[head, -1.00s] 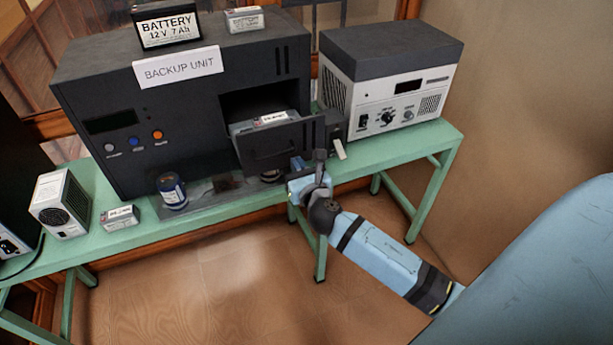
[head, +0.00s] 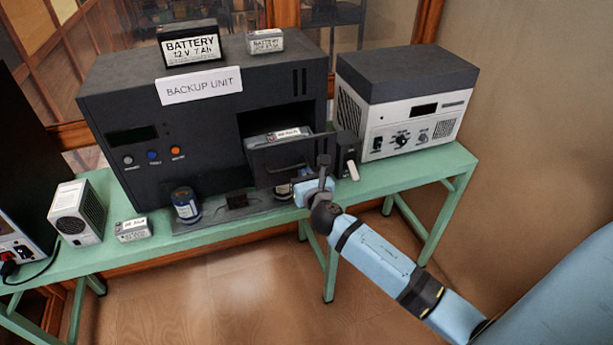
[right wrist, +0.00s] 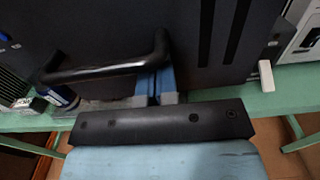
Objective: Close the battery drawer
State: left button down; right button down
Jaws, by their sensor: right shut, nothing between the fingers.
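The black backup unit (head: 210,120) stands on the green bench. Its battery drawer (head: 267,158) is partly pulled out, with a battery (head: 290,134) lying inside. The drawer's dark bar handle (head: 288,176) also shows large in the right wrist view (right wrist: 105,72). My right gripper (head: 324,163) is shut and empty at the right end of the drawer front. In the right wrist view its blue fingers (right wrist: 157,75) are together beside the right end of the handle. I cannot tell whether they touch the drawer. My left gripper is not in view.
A grey-white power unit (head: 405,110) stands right of the backup unit. A blue can (head: 185,205), a small battery (head: 134,230) and a white vented box (head: 78,212) stand along the bench's left part. A large battery (head: 190,48) rests on the backup unit.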

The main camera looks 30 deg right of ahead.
jog(key=b+x, duration=0.2)
jog(key=x, duration=1.4)
jog(key=shift+w, duration=0.35)
jog(key=shift+d+r, duration=0.1)
jog(key=shift+r, duration=0.25)
